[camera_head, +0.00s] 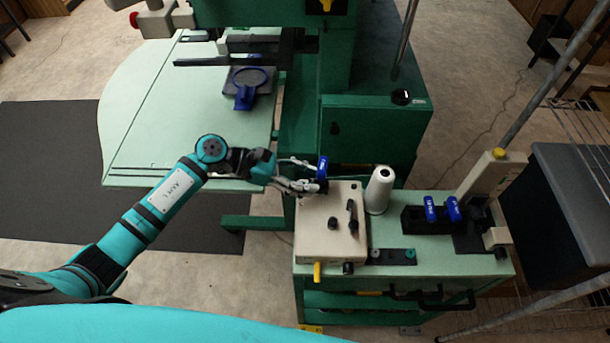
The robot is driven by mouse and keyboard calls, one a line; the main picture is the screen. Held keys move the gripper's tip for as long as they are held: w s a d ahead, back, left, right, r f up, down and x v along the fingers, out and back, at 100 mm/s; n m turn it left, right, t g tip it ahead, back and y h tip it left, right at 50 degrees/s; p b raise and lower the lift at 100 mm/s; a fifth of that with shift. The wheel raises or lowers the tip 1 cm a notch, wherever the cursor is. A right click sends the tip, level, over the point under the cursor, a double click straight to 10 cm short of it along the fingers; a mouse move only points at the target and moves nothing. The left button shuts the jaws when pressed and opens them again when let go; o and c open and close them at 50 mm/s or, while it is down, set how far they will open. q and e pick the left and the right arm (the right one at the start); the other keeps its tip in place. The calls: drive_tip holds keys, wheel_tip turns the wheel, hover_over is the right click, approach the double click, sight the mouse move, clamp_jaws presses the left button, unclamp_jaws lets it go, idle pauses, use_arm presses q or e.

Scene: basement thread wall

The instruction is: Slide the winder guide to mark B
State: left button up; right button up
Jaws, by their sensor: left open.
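A small upright blue tab (322,167), which looks like the winder guide's handle, stands at the back edge of a beige box (313,243) on the green cart. My left gripper (316,176) reaches in from the left, its fingers spread and pointing right at the tab. The tab is right by the fingertips; I cannot tell whether they touch it. The fingers hide the guide's lower part and the box's back left corner. No letter for mark B is readable. My right gripper is out of view.
A white thread cone (380,190) stands right of the box. A black fixture with blue clips (441,210) sits further right on the cart top (430,262). The green machine with its pale table (150,120) and blue hoop (248,82) stands behind.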

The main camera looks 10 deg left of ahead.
use_arm(q)
clamp_jaws()
idle(0.3)
drive_tip(key=shift+s, duration=0.1)
drive_tip(key=shift+s+d+f+b, duration=0.15)
drive_tip(key=shift+s+b, duration=0.25)
drive_tip(key=shift+s, duration=0.55)
unclamp_jaws()
drive_tip(key=shift+w, duration=0.1)
drive_tip(key=v, duration=1.2)
